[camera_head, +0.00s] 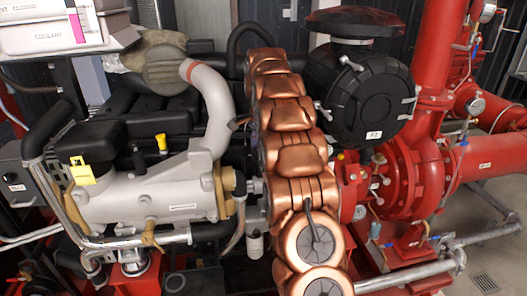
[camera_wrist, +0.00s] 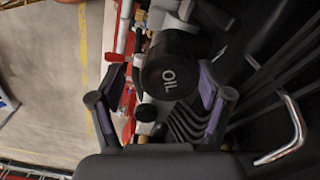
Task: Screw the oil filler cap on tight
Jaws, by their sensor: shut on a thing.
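In the wrist view, the oil filler cap (camera_wrist: 170,68) is a round black cap with the white word OIL, its lettering tilted. In the head view, my copper-coloured arm crosses the middle of the picture and hides the gripper and the cap.
Left of my arm is the engine with a pale metal housing (camera_head: 140,198), a grey hose (camera_head: 213,100) and a yellow handle (camera_head: 161,142). A round black housing (camera_head: 365,105) and the red pump (camera_head: 405,175) stand to the right. A bent metal rod (camera_wrist: 293,135) shows in the wrist view.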

